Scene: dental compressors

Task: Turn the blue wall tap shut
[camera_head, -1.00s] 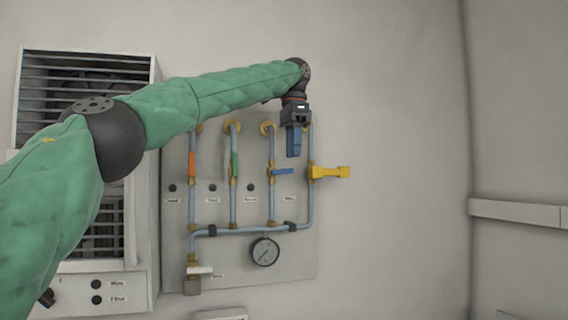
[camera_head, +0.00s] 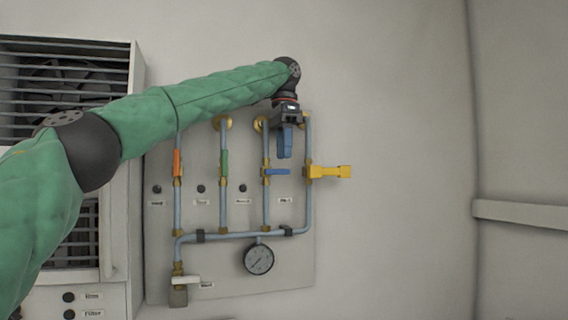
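The blue tap handle (camera_head: 277,171) is on the third pipe of the wall panel. It lies level, crosswise to its upright pipe. My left gripper (camera_head: 285,155) hangs down from the dark wrist, its blue fingers just above the handle in the picture. A small gap shows between the fingertips and the handle, and depth is hard to judge. The fingers overlap into one blue shape, so I cannot tell if they are open or shut. My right gripper is not in view.
An orange handle (camera_head: 178,163) and a green handle (camera_head: 224,163) stand upright on pipes to the left. A yellow handle (camera_head: 330,172) sticks out to the right, close by. A gauge (camera_head: 259,259) sits below. A louvred unit (camera_head: 120,160) is at the left.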

